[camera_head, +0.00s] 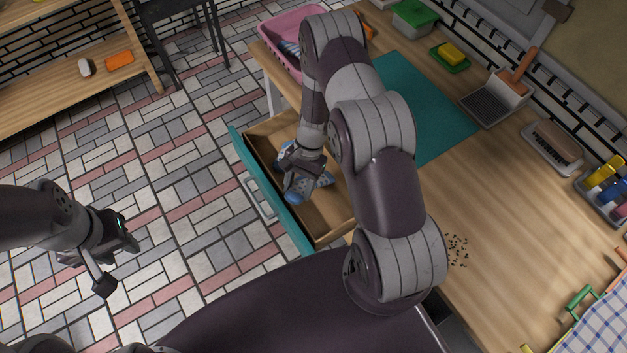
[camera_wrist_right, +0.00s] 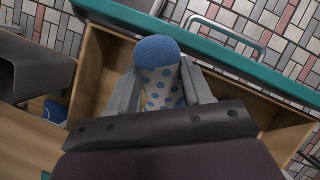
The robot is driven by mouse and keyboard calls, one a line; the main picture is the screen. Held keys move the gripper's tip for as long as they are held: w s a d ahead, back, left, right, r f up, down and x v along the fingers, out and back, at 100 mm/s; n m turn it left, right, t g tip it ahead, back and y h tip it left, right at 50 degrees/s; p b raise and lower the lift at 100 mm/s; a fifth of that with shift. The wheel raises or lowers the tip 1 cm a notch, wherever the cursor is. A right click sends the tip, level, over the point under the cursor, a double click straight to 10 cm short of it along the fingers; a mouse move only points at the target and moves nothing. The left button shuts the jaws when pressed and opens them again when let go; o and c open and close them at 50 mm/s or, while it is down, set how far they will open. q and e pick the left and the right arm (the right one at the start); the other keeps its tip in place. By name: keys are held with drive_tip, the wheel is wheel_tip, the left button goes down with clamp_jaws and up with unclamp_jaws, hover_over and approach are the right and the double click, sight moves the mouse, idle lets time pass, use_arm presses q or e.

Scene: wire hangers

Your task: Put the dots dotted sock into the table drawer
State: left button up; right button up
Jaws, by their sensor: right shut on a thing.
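The dotted sock (camera_head: 296,196), blue with a pale dotted part, is between the fingers of my right gripper (camera_head: 300,184). It also shows in the right wrist view (camera_wrist_right: 158,75), where the fingers are shut on it. The table drawer (camera_head: 322,216) is pulled open, with a teal front and a wooden inside. The sock is over the drawer opening; I cannot tell whether it touches the bottom. My right arm hides part of the drawer. My left gripper (camera_head: 118,262) is over the floor at the left, away from the drawer; its fingers are unclear.
A pink basket (camera_head: 283,32) with striped cloth in it stands at the table's far end. A teal mat (camera_head: 425,115), dustpan (camera_head: 492,103) and brush (camera_head: 556,142) lie on the table. Dark crumbs (camera_head: 457,250) lie near the front edge. The floor left of the drawer is clear.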

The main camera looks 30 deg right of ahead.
drive_tip(key=shift+s+d+f, duration=0.15)
drive_tip(key=shift+f, duration=0.7)
drive_tip(key=d+p, duration=0.1)
drive_tip(key=d, duration=0.2)
drive_tip(key=shift+w+r+p, duration=0.15)
drive_tip(key=shift+w+p, duration=0.05)
drive_tip(key=shift+p, duration=0.2)
drive_tip(key=shift+d+f, duration=0.45)
drive_tip(key=shift+f, duration=0.35)
drive_tip(key=shift+a+f, duration=0.1)
drive_tip(key=shift+f, duration=0.2)
drive_tip(key=shift+f+b, duration=0.45)
drive_tip(key=shift+b, duration=0.05)
drive_tip(key=o, duration=1)
drive_tip(key=shift+r, duration=0.1)
